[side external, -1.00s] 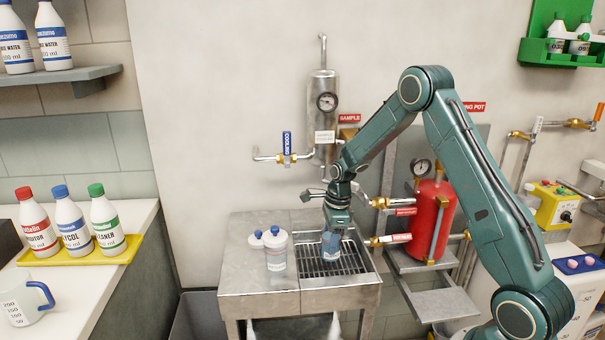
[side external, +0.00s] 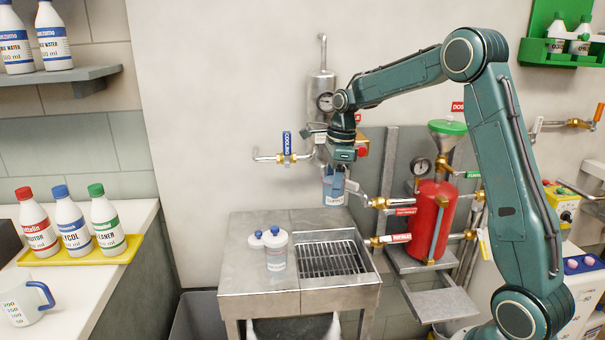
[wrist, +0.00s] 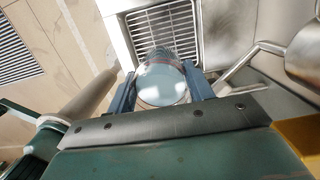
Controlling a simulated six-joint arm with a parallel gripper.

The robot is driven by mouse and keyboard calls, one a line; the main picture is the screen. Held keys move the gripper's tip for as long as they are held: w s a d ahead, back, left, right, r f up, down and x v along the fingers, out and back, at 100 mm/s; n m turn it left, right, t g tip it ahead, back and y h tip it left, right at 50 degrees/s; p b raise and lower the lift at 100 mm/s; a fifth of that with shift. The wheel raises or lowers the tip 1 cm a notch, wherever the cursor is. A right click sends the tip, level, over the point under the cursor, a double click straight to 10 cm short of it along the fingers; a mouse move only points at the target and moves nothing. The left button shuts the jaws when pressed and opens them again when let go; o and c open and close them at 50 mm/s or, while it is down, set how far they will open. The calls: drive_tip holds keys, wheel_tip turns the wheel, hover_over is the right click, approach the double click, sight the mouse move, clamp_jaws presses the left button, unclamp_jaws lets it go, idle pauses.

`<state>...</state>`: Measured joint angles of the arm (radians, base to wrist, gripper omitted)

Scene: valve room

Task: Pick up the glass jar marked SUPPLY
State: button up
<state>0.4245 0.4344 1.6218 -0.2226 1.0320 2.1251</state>
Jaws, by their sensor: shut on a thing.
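The glass jar (side external: 334,198) has a blue-grey label with dark lettering that looks like SUPPLY. My gripper (side external: 334,180) is shut on it and holds it upright in the air, well above the sink's grate. In the wrist view the jar (wrist: 162,82) shows from above as a pale round top, with the blue fingers of my gripper (wrist: 160,92) on either side of it. The jar's lower part is hidden there.
The steel sink table (side external: 255,262) has a drain grate (side external: 332,258). A cooling valve (side external: 287,157) is behind left.

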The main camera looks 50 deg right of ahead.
drive_tip(key=shift+r, duration=0.4)
idle(0.3)
